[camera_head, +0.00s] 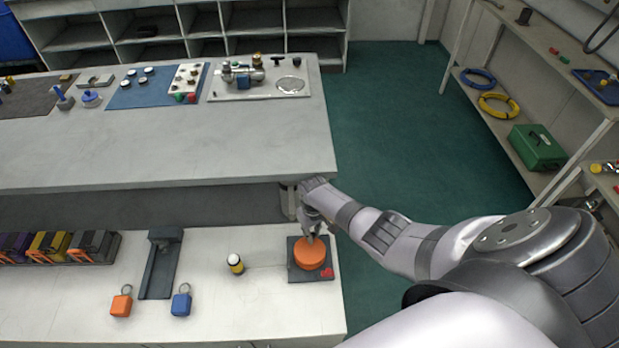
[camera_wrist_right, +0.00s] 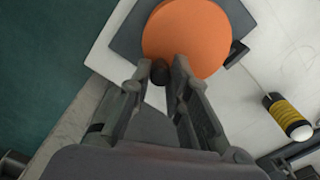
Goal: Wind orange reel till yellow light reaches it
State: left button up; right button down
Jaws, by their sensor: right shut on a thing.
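The orange reel (camera_head: 309,253) sits on a dark square base plate (camera_head: 297,273) near the right end of the near white bench. It shows at the top of the right wrist view (camera_wrist_right: 188,36). My right gripper (camera_head: 313,235) reaches down at the reel's far edge. In the wrist view its fingers (camera_wrist_right: 161,76) are around a small dark knob (camera_wrist_right: 160,70) at the reel's rim. The yellow light (camera_head: 235,263), a yellow and black cylinder with a white end, is left of the reel, apart from it; it also shows in the wrist view (camera_wrist_right: 287,115). My left gripper is not seen.
An orange padlock-like block (camera_head: 121,305), a blue one (camera_head: 181,305) and a dark grey stand (camera_head: 161,265) are farther left. A rack of coloured cases (camera_head: 58,247) is at far left. A grey workbench (camera_head: 170,155) lies beyond. Green floor is at right.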

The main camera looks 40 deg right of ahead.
aim_at(319, 244)
jog(key=m, duration=0.1)
jog(key=s+m+p, duration=0.1)
jog(key=m, duration=0.1)
jog(key=m+p, duration=0.1)
jog(key=shift+s+d+r+m, duration=0.1)
jog(key=shift+s+d+m, duration=0.05)
jog(key=shift+d+m, duration=0.15)
jog(key=shift+s+m+p, duration=0.25)
jog(key=shift+m+p, duration=0.05)
jog(key=shift+m, duration=0.6)
jog(key=shift+s+m+p, duration=0.25)
jog(key=shift+m+p, duration=0.05)
jog(key=shift+m, duration=0.6)
jog(key=c, duration=1.5)
grip_release()
jog(key=shift+d, duration=0.1)
notch_tip(319, 244, up, 12)
jog(key=shift+f, duration=0.1)
